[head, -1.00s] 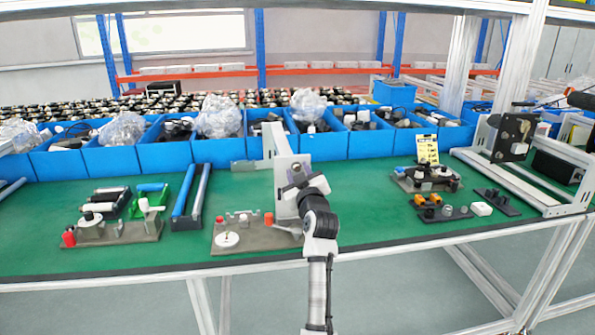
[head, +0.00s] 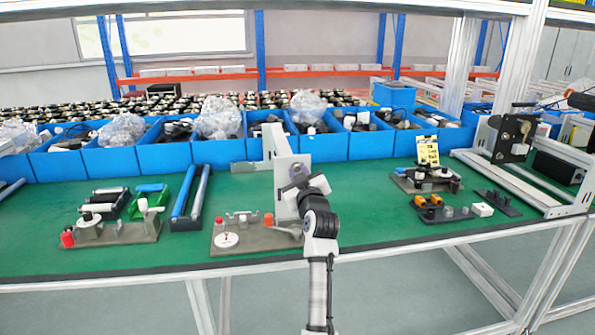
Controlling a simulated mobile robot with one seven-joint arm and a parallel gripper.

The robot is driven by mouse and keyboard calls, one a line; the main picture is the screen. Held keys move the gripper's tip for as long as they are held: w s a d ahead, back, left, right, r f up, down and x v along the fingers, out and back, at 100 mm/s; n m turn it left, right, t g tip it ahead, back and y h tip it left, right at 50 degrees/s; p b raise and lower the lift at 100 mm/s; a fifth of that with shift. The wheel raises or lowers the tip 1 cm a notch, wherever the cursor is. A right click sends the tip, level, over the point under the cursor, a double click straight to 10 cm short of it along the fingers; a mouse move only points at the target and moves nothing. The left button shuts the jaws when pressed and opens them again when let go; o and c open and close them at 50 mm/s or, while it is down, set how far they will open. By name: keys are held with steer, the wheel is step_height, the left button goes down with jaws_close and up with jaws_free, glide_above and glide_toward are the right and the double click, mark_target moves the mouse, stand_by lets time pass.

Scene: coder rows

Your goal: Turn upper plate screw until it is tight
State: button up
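My arm reaches up from the bottom middle to the workbench, and its dark wrist (head: 318,212) is in front of a light grey upright plate (head: 288,182). My gripper's fingers are hidden behind the wrist and cannot be made out. The upright plate stands on the green bench at the back of a grey-brown fixture base (head: 246,246). The base carries a white disc (head: 226,240), small metal posts and a red-orange cap (head: 268,219). The upper plate screw cannot be made out; it is too small or hidden by my wrist.
A similar fixture (head: 112,232) sits at left, beside blue rollers (head: 188,190). More fixtures (head: 427,179) and small parts lie at right. Blue bins (head: 165,150) line the back. The green mat (head: 370,215) is clear right of my arm.

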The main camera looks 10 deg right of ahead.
jaws_close()
steer(key=shift+a+r+m+p, duration=0.1)
steer(key=shift+m+p, duration=0.2)
steer(key=shift+p, duration=0.1)
steer(key=m+h+p, duration=0.1)
steer(key=m+p, duration=0.2)
steer(key=m, duration=0.1)
steer(key=shift+r, duration=0.15)
steer(key=m+h+p, duration=0.1)
steer(key=m+p, duration=0.4)
steer(key=shift+a+m, duration=0.1)
steer(key=shift+m, duration=0.2)
steer(key=shift+f+m+p, duration=0.25)
steer(key=shift+m+p, duration=0.05)
steer(key=shift+m, duration=0.3)
steer(key=o, duration=0.6)
jaws_free()
